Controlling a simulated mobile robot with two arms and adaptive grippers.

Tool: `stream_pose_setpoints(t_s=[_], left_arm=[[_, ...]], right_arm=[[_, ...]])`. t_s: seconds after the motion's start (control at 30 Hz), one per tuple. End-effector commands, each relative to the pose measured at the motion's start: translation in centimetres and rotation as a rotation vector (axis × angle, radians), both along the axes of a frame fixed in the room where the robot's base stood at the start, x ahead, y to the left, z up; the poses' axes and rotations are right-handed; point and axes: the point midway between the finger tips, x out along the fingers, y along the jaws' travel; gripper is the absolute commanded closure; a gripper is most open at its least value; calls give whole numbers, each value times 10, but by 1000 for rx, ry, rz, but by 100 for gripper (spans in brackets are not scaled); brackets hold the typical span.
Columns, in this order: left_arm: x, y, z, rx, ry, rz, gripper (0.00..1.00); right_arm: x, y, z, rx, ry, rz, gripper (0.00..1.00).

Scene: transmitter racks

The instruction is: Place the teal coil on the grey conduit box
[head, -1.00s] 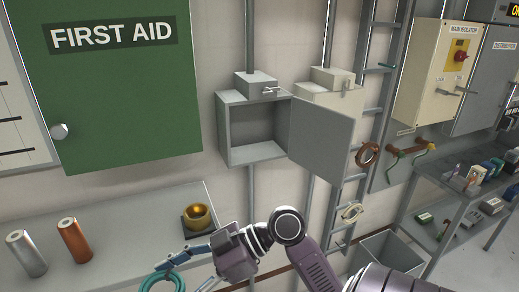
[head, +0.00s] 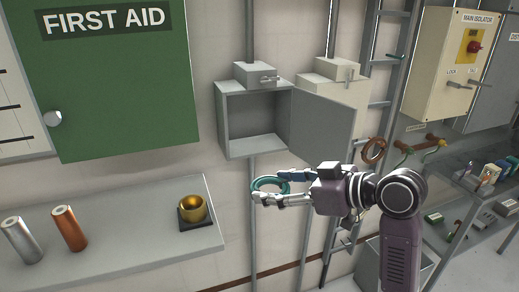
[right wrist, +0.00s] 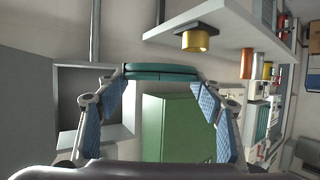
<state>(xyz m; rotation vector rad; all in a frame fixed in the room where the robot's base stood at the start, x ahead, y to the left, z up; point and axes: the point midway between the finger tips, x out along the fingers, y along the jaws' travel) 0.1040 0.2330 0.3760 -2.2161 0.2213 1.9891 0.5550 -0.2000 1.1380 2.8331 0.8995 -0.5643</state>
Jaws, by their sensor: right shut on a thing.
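My right gripper (head: 270,186) is shut on the teal coil (head: 256,184) and holds it in the air, just below the grey conduit box (head: 225,125) in the head view. The coil is a thin ring, seen nearly edge-on between the fingertips in the right wrist view (right wrist: 160,70). The grey conduit box is on the wall with its door (head: 322,130) swung open to the right and its inside empty. A smaller grey box (head: 254,76) with a lever sits on top of it. My left gripper is not in view.
A shelf (head: 120,225) at lower left holds a gold cup (head: 193,207) on a dark base, a copper cylinder (head: 68,229) and a silver cylinder (head: 20,241). A cream box (head: 330,90) stands behind the open door. A brown coil (head: 374,150) hangs on the ladder.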

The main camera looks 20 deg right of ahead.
Motion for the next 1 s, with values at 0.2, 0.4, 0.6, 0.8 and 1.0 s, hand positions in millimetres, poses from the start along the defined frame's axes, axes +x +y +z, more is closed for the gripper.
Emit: stream_pose_setpoints(t_s=[0.2, 0.4, 0.6, 0.8, 1.0], left_arm=[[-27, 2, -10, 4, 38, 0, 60], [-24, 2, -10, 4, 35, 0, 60], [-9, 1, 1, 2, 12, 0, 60], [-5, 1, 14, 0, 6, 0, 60], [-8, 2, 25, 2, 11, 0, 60]], right_arm=[[28, -7, 49, -1, -7, -137, 66], [38, -10, 67, 1, 0, -186, 66], [75, -8, 70, 4, 6, -189, 66], [124, -6, 69, 1, 5, -187, 66], [168, -5, 70, 2, 4, -187, 66]])
